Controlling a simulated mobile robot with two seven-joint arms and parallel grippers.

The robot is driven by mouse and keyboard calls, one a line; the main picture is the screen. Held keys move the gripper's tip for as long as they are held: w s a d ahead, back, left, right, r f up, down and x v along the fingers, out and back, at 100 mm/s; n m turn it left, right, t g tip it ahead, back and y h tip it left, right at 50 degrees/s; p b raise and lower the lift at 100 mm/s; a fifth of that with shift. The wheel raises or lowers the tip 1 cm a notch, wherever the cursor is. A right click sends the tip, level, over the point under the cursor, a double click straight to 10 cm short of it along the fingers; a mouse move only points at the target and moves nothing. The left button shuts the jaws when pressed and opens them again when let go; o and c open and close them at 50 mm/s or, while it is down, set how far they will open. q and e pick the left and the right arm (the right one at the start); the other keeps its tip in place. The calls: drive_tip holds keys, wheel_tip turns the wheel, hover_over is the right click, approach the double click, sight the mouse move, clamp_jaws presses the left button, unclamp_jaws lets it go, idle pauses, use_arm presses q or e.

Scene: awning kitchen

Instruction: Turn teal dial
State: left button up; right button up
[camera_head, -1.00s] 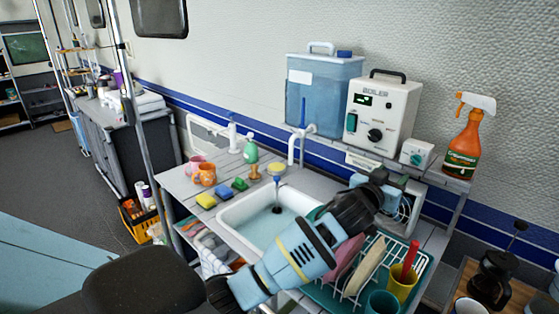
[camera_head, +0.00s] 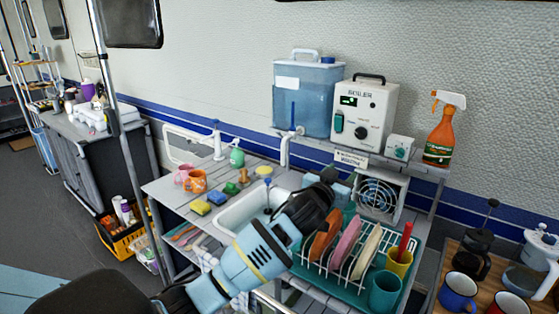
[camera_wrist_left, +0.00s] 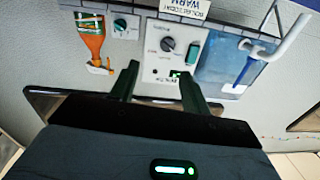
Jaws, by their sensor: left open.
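The teal dial (camera_head: 400,149) sits on a small white box on the shelf, between the boiler (camera_head: 363,115) and an orange spray bottle. It also shows upside down in the left wrist view (camera_wrist_left: 120,24), left of the boiler (camera_wrist_left: 168,45). My left gripper (camera_head: 328,180) is in front of the shelf, over the sink's right side, lower than the dial and left of it. It is open and apart from the dial. In the left wrist view its two dark fingers (camera_wrist_left: 158,70) stand apart, with the boiler behind them. My right gripper is out of view.
The boiler also has a teal switch (camera_head: 338,122) and a black knob. A blue water tank (camera_head: 307,100) stands to its left, the spray bottle (camera_head: 440,138) right of the dial. A fan (camera_head: 380,195) is below the shelf. A dish rack (camera_head: 345,265) holds plates and cups.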

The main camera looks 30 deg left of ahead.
use_arm(q)
drive_tip(key=s+a+r+y, duration=0.1)
drive_tip(key=a, duration=0.6)
drive_tip(key=a+m+y, duration=0.1)
drive_tip(key=a, duration=0.6)
drive_tip(key=shift+s+r+y, duration=0.35)
drive_tip(key=shift+s+y, duration=0.05)
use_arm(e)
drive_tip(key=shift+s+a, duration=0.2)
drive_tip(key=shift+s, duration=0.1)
